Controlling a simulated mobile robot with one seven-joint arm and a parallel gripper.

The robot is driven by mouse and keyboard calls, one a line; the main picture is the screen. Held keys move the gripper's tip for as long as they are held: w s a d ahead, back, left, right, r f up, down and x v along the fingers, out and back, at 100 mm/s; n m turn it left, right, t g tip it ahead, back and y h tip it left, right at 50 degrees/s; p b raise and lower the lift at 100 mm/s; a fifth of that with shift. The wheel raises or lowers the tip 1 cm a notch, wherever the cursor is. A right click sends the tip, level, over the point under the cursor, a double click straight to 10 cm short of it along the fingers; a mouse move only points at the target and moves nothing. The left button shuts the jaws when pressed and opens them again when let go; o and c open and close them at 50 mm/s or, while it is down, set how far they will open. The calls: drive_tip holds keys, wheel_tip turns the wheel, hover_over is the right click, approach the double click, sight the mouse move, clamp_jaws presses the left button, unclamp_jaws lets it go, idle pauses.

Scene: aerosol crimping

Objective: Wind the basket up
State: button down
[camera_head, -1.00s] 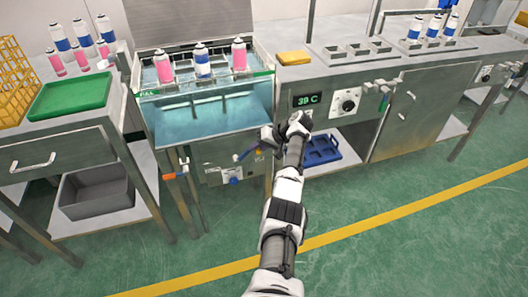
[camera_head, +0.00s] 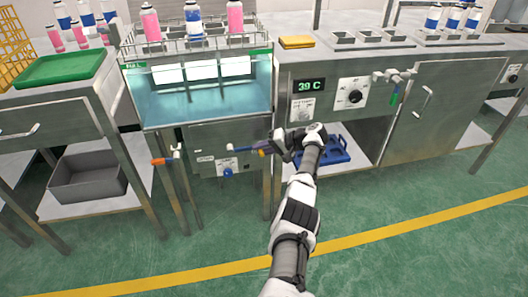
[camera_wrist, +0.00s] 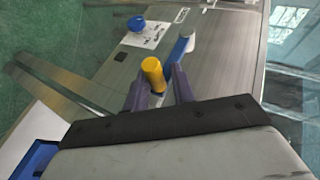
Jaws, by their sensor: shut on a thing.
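The wire basket (camera_head: 212,42) stands at the top of the water tank (camera_head: 205,116). Two pink cans and a blue-and-white can (camera_head: 193,20) stand upright in it, their bodies above the tank rim. A crank with a yellow knob (camera_head: 264,147) is on the tank's grey front panel, below the water. My gripper (camera_head: 270,149) is at this knob, coming from the right. In the wrist view, the purple fingers (camera_wrist: 158,88) are shut on the yellow knob (camera_wrist: 152,72), whose end sticks out between them.
A blue valve knob (camera_head: 228,172) and an orange-handled tap (camera_head: 160,161) are on or near the tank's lower front. A panel reading 39 C (camera_head: 309,85) is to the right. A blue crate (camera_head: 325,152) lies on the low shelf behind my arm. Open green floor lies in front.

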drive_tip(key=shift+s+a+f+b, duration=0.15)
drive_tip(key=shift+a+f+b, duration=0.05)
drive_tip(key=shift+f, duration=0.2)
drive_tip(key=shift+s+a+f+b, duration=0.15)
drive_tip(key=shift+a+f, duration=0.05)
drive_tip(key=shift+f, duration=0.2)
drive_tip(key=c, duration=1.4)
unclamp_jaws()
drive_tip(key=shift+f, duration=0.1)
drive_tip(key=shift+o, duration=0.3)
drive_tip(key=shift+w+a+f, duration=0.1)
drive_tip(key=shift+a, duration=0.1)
drive_tip(key=shift+w+d+r, duration=0.1)
drive_tip(key=shift+r, duration=0.15)
drive_tip(key=shift+d+r, duration=0.15)
drive_tip(key=shift+d, duration=0.1)
drive_tip(key=v, duration=1.3)
drive_tip(key=shift+d, duration=0.1)
